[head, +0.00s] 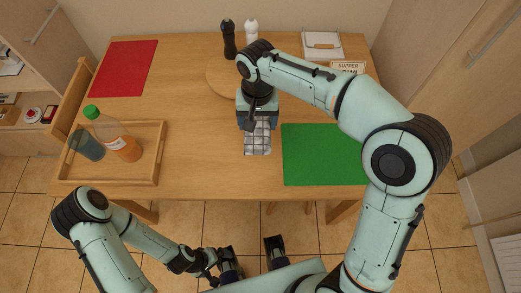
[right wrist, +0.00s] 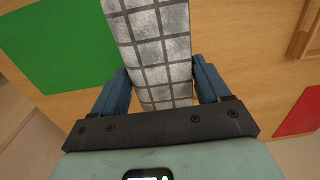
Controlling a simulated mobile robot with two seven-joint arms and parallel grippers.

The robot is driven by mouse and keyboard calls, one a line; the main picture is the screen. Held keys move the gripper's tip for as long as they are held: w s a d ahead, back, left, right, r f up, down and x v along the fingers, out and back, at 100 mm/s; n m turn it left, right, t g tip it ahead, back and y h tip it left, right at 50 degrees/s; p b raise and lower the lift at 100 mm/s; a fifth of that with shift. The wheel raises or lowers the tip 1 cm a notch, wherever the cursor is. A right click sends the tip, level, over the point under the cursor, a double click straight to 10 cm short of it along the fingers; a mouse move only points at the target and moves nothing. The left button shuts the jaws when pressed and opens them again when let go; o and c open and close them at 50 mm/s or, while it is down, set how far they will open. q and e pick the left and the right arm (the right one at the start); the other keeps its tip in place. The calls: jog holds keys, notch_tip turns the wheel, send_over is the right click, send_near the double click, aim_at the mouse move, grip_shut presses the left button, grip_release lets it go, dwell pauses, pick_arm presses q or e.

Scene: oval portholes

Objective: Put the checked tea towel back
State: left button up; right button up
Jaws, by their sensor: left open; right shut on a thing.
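The checked tea towel (head: 257,141), white-grey with dark lines, is a narrow folded strip near the middle of the table (head: 205,178). My right gripper (head: 258,120) is shut on the towel and points down over the table. In the right wrist view the towel (right wrist: 160,45) runs between the two blue fingers of this gripper (right wrist: 162,78). I cannot tell whether the towel touches the table. My left gripper (head: 251,250) is open and empty, low in front of the table's near edge.
A green mat (head: 322,160) lies right of the towel and a red mat (head: 124,69) at back left. A wooden tray (head: 110,182) holds an orange bottle and a glass. A round board, two mills (head: 229,40), a white holder (head: 322,46) and a supper sign (head: 348,67) stand behind.

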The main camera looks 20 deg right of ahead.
aim_at(258, 129)
notch_tip(258, 129, down, 10)
jog(key=shift+f+b, duration=0.2)
jog(key=shift+b, duration=0.4)
jog(key=shift+f, duration=2.55)
jog(key=shift+b, duration=0.3)
jog(key=shift+f, duration=0.15)
jog(key=o, duration=1)
jog(key=shift+r, duration=0.2)
notch_tip(258, 129, up, 12)
jog(key=shift+p, duration=0.8)
